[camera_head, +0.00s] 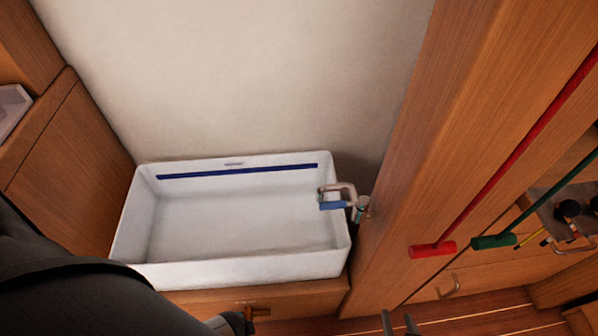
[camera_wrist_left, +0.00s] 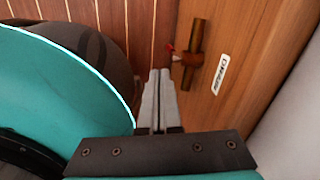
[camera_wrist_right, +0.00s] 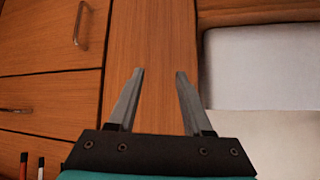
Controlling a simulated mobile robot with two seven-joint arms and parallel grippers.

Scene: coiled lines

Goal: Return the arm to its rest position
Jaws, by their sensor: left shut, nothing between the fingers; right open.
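My right gripper (camera_head: 399,315) shows at the bottom edge of the head view, right of centre, with only its fingertips in frame. In the right wrist view its two fingers (camera_wrist_right: 160,72) stand apart and empty in front of a wooden panel. My left gripper (camera_wrist_left: 160,72) is shut and empty in the left wrist view, its fingers together beside a wooden cabinet front. A dark, rounded shape fills the lower left of the head view and hides what lies behind it.
A white basin (camera_head: 240,271) with a tap (camera_head: 340,190) stands on a wooden cabinet (camera_head: 310,299). A wooden handle (camera_wrist_left: 196,52) sticks out near my left fingers. A red pole (camera_head: 510,165) and a green-headed pole (camera_head: 494,241) stand at right. Wooden floor (camera_head: 480,320) shows lower right.

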